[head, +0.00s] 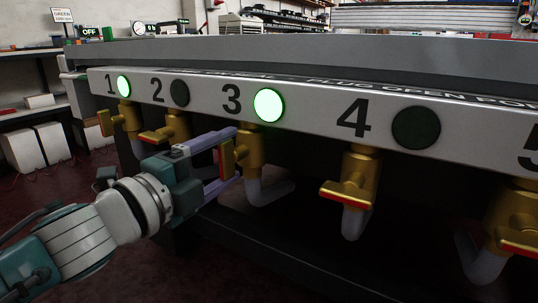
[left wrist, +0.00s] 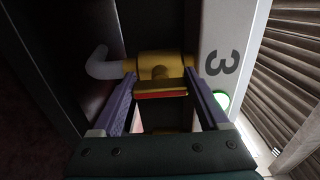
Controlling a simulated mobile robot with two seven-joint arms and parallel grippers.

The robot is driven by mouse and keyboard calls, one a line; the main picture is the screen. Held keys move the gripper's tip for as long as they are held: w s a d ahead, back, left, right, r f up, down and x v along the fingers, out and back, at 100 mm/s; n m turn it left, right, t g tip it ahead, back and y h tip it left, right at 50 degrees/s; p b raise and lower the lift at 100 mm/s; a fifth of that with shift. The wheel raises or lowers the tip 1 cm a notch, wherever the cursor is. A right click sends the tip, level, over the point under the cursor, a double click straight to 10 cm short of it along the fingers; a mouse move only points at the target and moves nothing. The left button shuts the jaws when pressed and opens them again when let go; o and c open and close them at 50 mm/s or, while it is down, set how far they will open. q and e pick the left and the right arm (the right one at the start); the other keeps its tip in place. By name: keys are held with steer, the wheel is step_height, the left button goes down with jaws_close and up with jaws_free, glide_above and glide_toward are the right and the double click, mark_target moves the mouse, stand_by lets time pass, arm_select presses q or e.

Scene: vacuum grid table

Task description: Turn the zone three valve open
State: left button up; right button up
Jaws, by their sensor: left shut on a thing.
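The zone three valve (head: 250,150) is a brass valve under the panel's "3", with a white elbow pipe below. Its handle (head: 227,157), with a red edge, stands upright, like the handle of valve one. The round light (head: 269,105) beside the "3" glows green. My left gripper (head: 233,156) is shut on this handle, one purple finger above and one below. In the left wrist view the gripper (left wrist: 162,92) has its fingers on both sides of the brass valve (left wrist: 160,65). My right gripper is in neither view.
Valve one (head: 122,118) has a lit green light. Valve two (head: 166,130) and valve four (head: 352,185) have level handles and dark lights. The numbered panel (head: 310,105) runs just above the valves. Open floor lies below at the left.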

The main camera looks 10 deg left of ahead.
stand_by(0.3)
arm_select(q)
steer(key=o, duration=1.2)
steer(key=shift+o, duration=0.2)
steer(key=shift+s, duration=0.1)
steer(key=shift+s+a, duration=0.15)
steer(key=shift+s, duration=0.1)
steer(key=p+v, duration=0.3)
steer(key=v, duration=0.6)
